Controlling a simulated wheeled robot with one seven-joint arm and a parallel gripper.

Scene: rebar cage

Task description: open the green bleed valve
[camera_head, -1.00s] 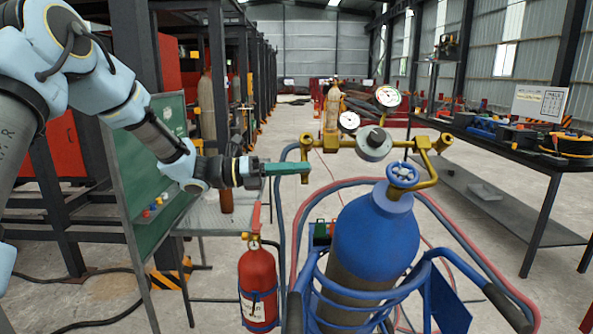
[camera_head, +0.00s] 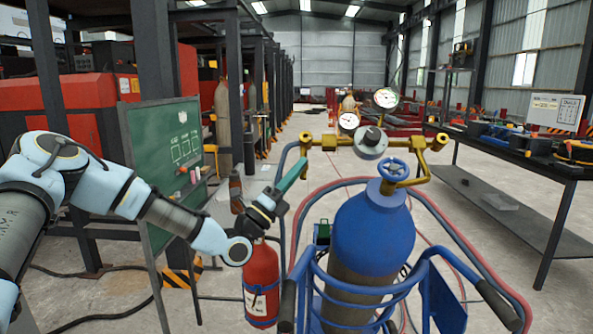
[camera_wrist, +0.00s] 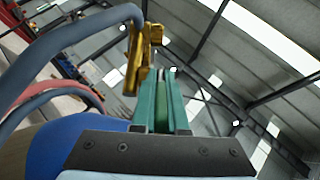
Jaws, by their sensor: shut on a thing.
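My gripper (camera_head: 298,165) has long teal-green fingers and reaches up and to the right to the left end of the brass manifold (camera_head: 325,142). The fingers are shut on the green bleed valve at that end. The valve is largely hidden between the fingers, and its green cannot be told clearly from theirs. In the wrist view the fingers (camera_wrist: 163,85) point up beside the brass fitting (camera_wrist: 135,62), with only a narrow gap between them. How far the valve is turned cannot be told.
The manifold carries two gauges (camera_head: 385,98) and a grey regulator knob (camera_head: 371,142). Below stands a blue cylinder (camera_head: 372,232) with a blue handwheel (camera_head: 397,170) in a blue cart. Hoses curve close to my gripper. A red extinguisher (camera_head: 261,283) stands beneath, and a green board (camera_head: 165,145) is behind my arm.

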